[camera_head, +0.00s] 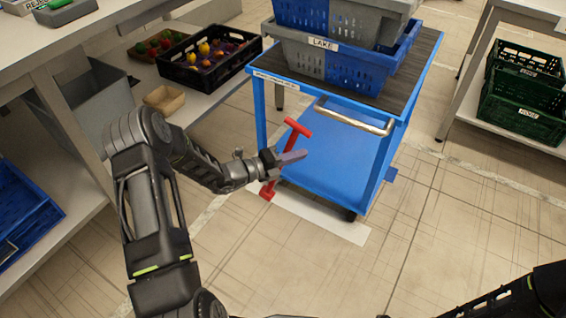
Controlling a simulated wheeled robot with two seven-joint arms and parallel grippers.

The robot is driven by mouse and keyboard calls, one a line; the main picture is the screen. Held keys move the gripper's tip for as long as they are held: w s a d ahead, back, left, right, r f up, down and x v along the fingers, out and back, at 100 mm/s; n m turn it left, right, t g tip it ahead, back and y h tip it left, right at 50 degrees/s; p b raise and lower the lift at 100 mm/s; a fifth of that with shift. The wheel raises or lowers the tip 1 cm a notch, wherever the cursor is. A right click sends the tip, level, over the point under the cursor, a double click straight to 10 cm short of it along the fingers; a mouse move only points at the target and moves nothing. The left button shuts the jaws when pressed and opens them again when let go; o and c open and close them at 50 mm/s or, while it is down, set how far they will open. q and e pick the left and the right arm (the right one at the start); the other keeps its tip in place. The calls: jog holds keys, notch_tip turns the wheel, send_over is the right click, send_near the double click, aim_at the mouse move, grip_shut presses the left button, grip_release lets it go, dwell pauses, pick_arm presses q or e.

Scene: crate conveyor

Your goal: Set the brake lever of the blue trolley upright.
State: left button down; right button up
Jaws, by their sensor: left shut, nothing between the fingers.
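The blue trolley (259,112) stands in the middle, with a dark top and a blue lower deck. Its red brake lever (287,144) is at the near left corner, with a crossbar handle at the top and a red foot low down. The lever leans to the right in the picture, off the line of the trolley's legs. My left gripper (297,157) is shut and empty. Its fingers cross in front of the lever's middle and hide part of it; whether they touch it I cannot tell. My right gripper is out of view; only part of the right arm shows at lower right.
Grey and blue crates, one labelled LAKE (305,57), stand on the trolley's top. A metal push handle (350,118) sticks out at its near side. Shelving with a black crate (187,77) is at left, green crates (520,110) at right. The near floor is clear.

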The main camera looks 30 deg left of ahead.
aim_at(292, 145)
pick_arm(q)
jog(key=w+a, duration=0.1)
jog(key=w+a+r+b, duration=0.1)
jog(key=shift+w+a, duration=0.2)
jog(key=shift+a, duration=0.2)
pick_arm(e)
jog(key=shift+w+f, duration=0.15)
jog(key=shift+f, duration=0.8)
pick_arm(q)
jog(key=shift+a, duration=0.1)
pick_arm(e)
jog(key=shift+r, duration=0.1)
